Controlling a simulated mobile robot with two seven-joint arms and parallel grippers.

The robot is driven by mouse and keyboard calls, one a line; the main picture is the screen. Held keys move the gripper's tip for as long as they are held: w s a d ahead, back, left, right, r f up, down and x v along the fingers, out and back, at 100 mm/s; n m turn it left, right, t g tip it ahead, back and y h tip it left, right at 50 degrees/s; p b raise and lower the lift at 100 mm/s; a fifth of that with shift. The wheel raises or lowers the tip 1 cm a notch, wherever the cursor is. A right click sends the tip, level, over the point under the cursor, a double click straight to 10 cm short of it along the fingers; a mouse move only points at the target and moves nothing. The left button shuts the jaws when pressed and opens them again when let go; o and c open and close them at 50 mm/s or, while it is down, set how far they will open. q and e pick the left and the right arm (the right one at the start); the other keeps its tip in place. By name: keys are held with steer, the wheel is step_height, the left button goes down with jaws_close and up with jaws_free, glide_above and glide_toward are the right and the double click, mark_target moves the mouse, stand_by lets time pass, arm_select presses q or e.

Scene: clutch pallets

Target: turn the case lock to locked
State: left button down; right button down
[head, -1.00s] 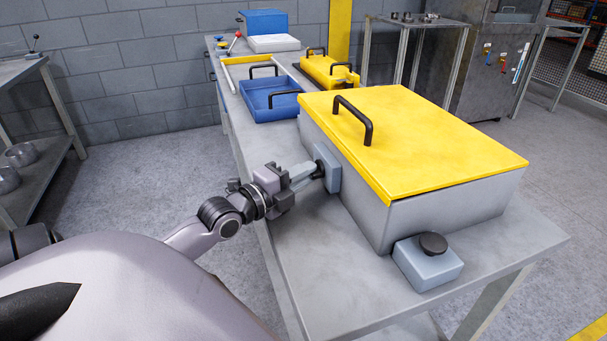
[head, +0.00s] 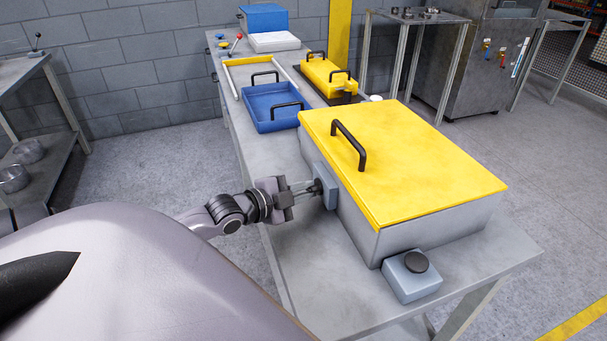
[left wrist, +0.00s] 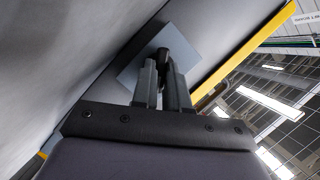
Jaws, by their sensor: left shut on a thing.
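The case is a grey box (head: 430,232) with a yellow lid (head: 410,155), closed, on the table. A blue-grey lock plate (head: 327,190) is on its left side, with a small black lock knob (head: 317,186) sticking out. My left gripper (head: 313,187) reaches in from the left and is shut on the knob. In the left wrist view the two fingers (left wrist: 163,84) hold the dark knob (left wrist: 163,60) in front of the plate (left wrist: 190,55), which looks tilted. The fingers partly hide the knob, and I see no lock marking. My right gripper is not in view.
A grey box with a black round button (head: 412,283) sits at the case's near side. Behind the case are a blue tray (head: 265,113) and a yellow lidded box (head: 325,75). The table top (head: 300,255) is clear around my left gripper.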

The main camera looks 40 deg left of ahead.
arm_select(q)
steer(key=shift+a+r+n+g+p, duration=0.1)
steer(key=shift+r+n+g+p, duration=0.2)
steer(key=shift+n+p, duration=0.3)
steer(key=shift+f+n+h, duration=0.1)
steer(key=shift+n+h, duration=0.3)
steer(key=shift+w+a+f+n+g+h+b, duration=0.1)
steer(key=shift+n+g+h+b, duration=0.2)
steer(key=shift+n+g, duration=0.4)
steer(key=shift+a+n+g+h+b, duration=0.1)
steer(key=shift+n+g+h+b, duration=0.3)
steer(key=shift+n, duration=0.6)
steer(key=shift+w+r+n+h, duration=0.1)
steer(key=shift+r+n+h, duration=0.15)
steer(key=shift+n+h, duration=0.25)
steer(key=shift+n+p, duration=0.4)
steer(key=shift+p, duration=0.1)
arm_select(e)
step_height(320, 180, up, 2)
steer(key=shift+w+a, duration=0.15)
arm_select(q)
steer(key=shift+f+h, duration=0.1)
steer(key=shift+h, duration=0.3)
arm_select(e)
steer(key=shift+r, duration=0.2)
arm_select(q)
steer(key=c, duration=1.1)
jaws_free()
steer(key=shift+c, duration=0.2)
